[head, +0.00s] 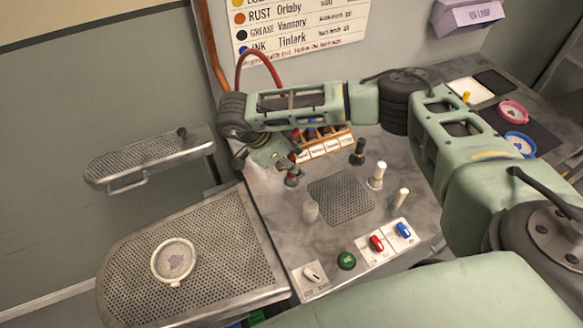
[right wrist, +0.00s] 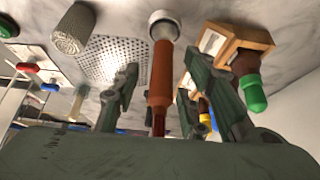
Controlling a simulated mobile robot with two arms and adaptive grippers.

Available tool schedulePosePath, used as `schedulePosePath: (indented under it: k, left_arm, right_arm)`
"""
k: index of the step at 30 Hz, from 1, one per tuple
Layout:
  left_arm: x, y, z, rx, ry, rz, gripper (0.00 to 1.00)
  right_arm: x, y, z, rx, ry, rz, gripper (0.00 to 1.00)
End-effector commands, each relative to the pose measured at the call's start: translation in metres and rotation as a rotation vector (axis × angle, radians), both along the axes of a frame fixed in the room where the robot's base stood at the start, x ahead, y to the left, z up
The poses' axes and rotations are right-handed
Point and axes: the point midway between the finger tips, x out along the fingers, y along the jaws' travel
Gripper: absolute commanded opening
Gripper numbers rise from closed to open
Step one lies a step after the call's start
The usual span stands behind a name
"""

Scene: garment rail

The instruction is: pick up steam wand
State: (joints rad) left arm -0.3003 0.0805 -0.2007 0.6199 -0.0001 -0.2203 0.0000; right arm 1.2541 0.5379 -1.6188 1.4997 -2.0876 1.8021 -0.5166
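The steam wand (right wrist: 161,75) is an orange-brown rod with a pale round end. In the right wrist view it runs between the two fingers of my right gripper (right wrist: 162,80), with gaps showing on both sides. In the head view the wand's lower part (head: 292,178) shows just below my right gripper (head: 286,158), at the left of the marble counter. My right gripper is open around the wand; its upper part is hidden behind the gripper and arm. My left gripper is not in view.
A wooden rack of bottles (head: 325,145) stands close behind the gripper. A dark stopper-like piece (head: 357,153), pale posts (head: 377,175) and a clear cup (head: 310,210) stand around a grate (head: 341,199). A perforated shelf (head: 150,158) juts out at left. A red hose (head: 262,58) arches behind.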

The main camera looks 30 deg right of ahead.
Motion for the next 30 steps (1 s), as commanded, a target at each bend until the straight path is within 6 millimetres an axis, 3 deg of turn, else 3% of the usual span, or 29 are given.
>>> schedulePosePath:
  k: [2, 16, 30]
  left_arm:
    - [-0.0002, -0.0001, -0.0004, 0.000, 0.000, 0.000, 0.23]
    - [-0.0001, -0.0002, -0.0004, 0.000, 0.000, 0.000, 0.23]
    - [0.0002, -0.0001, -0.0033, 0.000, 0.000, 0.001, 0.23]
  right_arm:
    - [0.0001, 0.0001, -0.0002, 0.000, 0.000, 0.000, 0.39]
    - [0.0001, 0.0006, 0.0002, 0.001, 0.000, 0.000, 0.00]
    - [0.0011, 0.0007, 0.0043, 0.002, -0.004, 0.000, 0.00]
